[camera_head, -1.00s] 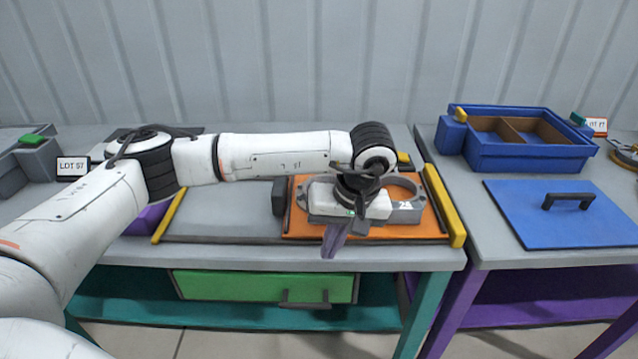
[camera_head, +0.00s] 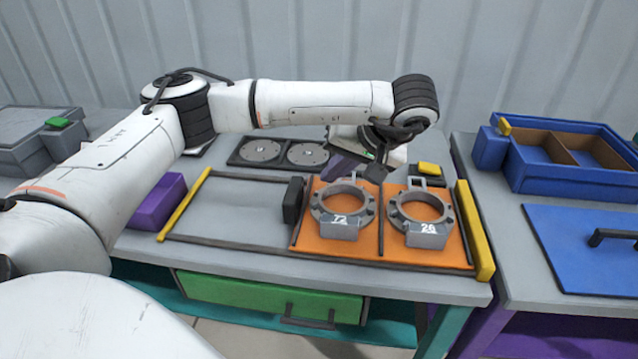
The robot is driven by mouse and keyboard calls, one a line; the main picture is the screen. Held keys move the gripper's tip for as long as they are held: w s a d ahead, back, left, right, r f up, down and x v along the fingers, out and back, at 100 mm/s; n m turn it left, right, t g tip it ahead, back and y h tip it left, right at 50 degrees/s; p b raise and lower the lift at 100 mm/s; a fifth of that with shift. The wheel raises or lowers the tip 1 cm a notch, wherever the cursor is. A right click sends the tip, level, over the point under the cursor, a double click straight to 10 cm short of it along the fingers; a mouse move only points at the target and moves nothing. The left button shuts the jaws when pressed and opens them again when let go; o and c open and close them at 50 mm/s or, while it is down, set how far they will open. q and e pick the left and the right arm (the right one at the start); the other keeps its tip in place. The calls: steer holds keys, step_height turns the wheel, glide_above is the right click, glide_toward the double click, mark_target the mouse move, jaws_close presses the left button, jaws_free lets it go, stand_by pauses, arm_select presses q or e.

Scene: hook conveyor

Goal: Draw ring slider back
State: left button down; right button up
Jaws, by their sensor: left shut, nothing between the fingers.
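The ring slider is an orange plate (camera_head: 368,249) at the right end of its railed track, close to the yellow end bar (camera_head: 476,230). It carries two grey rings, the left ring (camera_head: 317,211) with tag 72 and the right ring (camera_head: 451,212) with a tag that looks like 26. A dark upright block (camera_head: 293,200) stands at the plate's left edge. My left gripper (camera_head: 341,167) is shut and empty, its purple fingers behind the left ring, above the back of the table. It looks apart from the slider. My right gripper is out of view.
The track left of the plate (camera_head: 235,210) is bare, up to a yellow bar (camera_head: 184,204). A dark holder with two discs (camera_head: 262,151) lies behind it. A purple block (camera_head: 157,202) stands left. A blue box (camera_head: 560,182) and blue lid (camera_head: 575,260) occupy the right table.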

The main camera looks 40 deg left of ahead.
arm_select(q)
glide_toward(305, 195)
steer(key=x, duration=0.5)
steer(key=shift+f, duration=0.1)
steer(key=shift+b, duration=0.3)
